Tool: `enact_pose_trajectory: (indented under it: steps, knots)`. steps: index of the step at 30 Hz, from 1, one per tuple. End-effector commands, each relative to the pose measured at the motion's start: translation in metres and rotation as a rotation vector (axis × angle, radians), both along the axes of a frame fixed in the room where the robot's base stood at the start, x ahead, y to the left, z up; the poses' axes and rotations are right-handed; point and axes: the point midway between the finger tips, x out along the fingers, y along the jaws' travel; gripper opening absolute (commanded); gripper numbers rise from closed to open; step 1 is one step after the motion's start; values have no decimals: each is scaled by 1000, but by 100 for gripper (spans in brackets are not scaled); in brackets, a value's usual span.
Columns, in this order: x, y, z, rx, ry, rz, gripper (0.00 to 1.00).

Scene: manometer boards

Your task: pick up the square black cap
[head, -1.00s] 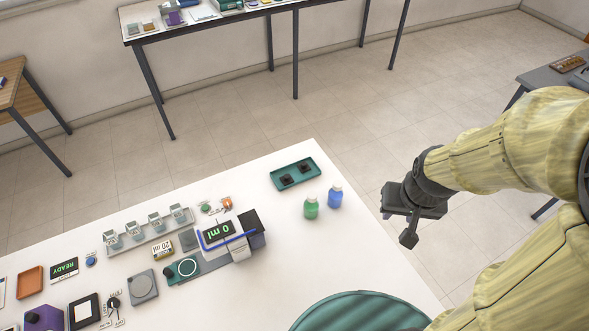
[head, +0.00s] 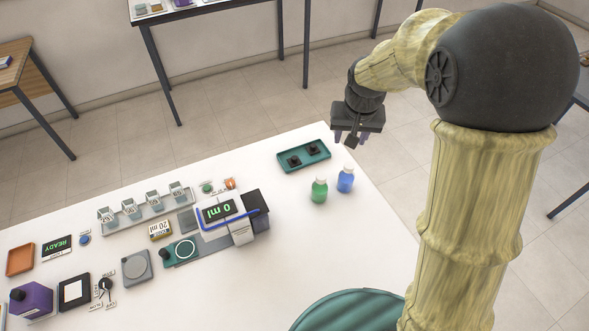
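Two small black caps lie in a teal tray (head: 283,167) near the table's far right edge: a left cap (head: 294,161) and a right cap (head: 313,149). Both look dark with a raised middle; they are too small here to tell surely which one is the square black cap. My gripper (head: 351,138) hangs in the air above and to the right of the tray, pointing down. A dark part of my gripper sits in front of the gap.
A green bottle (head: 319,190) and a blue bottle (head: 346,179) stand just in front of the tray. A scale-like device with a display (head: 219,211) and a rack of small beakers (head: 152,209) stand to the left. The white table's front middle is clear.

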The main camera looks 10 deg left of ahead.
Motion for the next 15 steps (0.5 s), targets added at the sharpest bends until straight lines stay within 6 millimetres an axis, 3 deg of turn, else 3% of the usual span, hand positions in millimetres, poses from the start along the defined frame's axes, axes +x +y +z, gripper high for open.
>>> enact_pose_trajectory:
  steps: [1,7,10,15]
  knots:
    - [14,27,-19,-2,-4,26,44]
    - [46,113,-44,-8,-19,91,44]
    - [52,137,-49,-11,-23,109,44]
    - [53,147,-48,-11,-25,114,44]
